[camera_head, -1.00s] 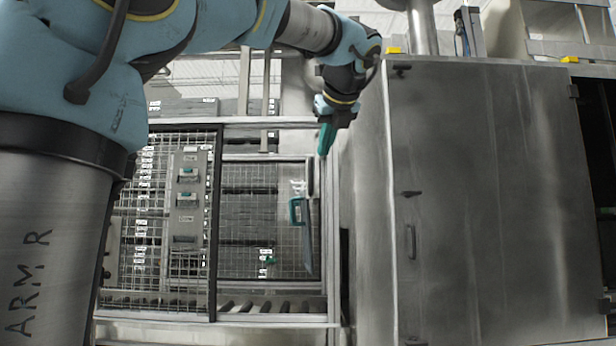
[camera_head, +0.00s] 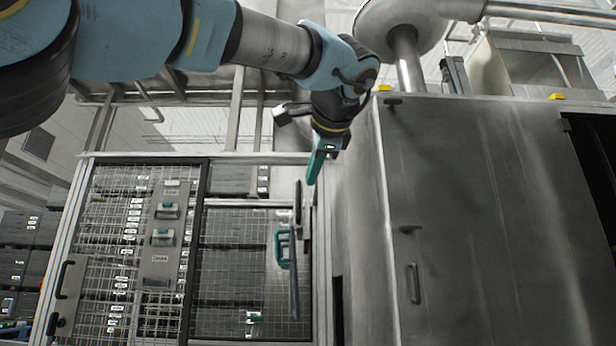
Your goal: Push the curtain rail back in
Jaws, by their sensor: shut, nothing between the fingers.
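My gripper (camera_head: 316,168) has teal fingers that point down and are shut and empty. It hangs near the top right corner of the mesh guard frame, left of the big steel cabinet. Below it, a narrow upright grey piece (camera_head: 298,205) stands at the right edge of the mesh door. A long thin grey-blue bar or panel (camera_head: 295,285) hangs below that, seen nearly edge-on. A teal handle (camera_head: 282,250) is beside it. I cannot tell for sure which of these is the curtain rail. The fingers appear apart from them.
The steel cabinet (camera_head: 490,220) fills the right side. The mesh door (camera_head: 240,270) and a control panel with teal-marked switches (camera_head: 162,235) are on the left. The frame's top bar (camera_head: 200,156) runs just left of the gripper. Pipes (camera_head: 410,60) rise behind.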

